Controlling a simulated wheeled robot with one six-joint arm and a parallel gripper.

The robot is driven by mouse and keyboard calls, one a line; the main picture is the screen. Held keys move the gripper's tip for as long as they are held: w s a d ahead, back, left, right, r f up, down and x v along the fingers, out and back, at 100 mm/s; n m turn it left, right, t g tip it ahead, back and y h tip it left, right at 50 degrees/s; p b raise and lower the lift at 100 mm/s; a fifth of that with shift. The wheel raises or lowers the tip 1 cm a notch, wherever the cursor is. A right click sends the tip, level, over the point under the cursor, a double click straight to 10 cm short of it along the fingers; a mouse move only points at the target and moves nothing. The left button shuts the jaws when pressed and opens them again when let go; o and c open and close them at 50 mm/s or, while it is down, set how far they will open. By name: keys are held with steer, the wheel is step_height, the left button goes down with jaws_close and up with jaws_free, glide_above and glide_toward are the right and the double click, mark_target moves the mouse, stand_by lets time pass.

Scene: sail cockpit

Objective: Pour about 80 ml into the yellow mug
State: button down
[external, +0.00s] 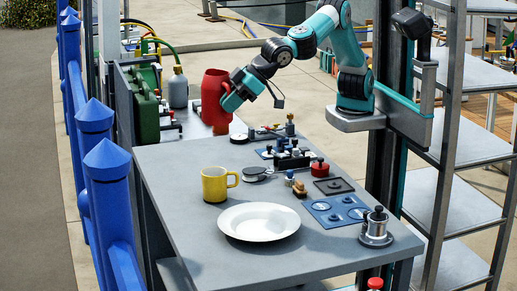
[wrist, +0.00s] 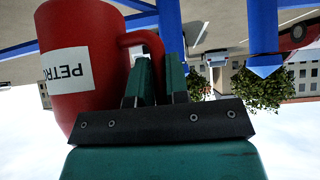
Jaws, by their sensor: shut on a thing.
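The yellow mug (external: 214,185) stands upright on the grey table, its handle to the right; its inside is barely visible. My gripper (external: 229,101) is shut on the handle of a red jug (external: 212,92), held up beyond the table's far left corner. The jug looks roughly upright and is well apart from the mug. In the wrist view, the gripper fingers (wrist: 158,80) close at the jug's handle (wrist: 140,38). The red body (wrist: 100,35) has a white label starting "PETR". The jug's contents are hidden.
A white plate (external: 259,222) lies in front of the mug. Small fittings and a blue panel (external: 338,210) fill the table's right side. Blue posts (external: 108,190) line the left.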

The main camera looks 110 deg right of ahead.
steer(key=s+a+n+y+p, duration=0.15)
steer(key=s+a+p, duration=0.35)
steer(key=a, duration=0.5)
step_height(320, 180, down, 19)
steer(key=shift+d+f, duration=0.15)
steer(key=shift+f, duration=0.05)
steer(key=shift+s, duration=0.1)
steer(key=w+d+r+m+g+y, duration=0.1)
steer(key=w+d+r+m+y, duration=0.1)
steer(key=d+r+m+y, duration=0.3)
steer(key=shift+w+d+r+g+y, duration=0.4)
steer(key=shift+d+r+y, duration=0.5)
steer(key=shift+d+y, duration=1.35)
steer(key=shift+r+m+y+b, duration=0.3)
steer(key=shift+r+m+y, duration=0.2)
steer(key=shift+y, duration=0.2)
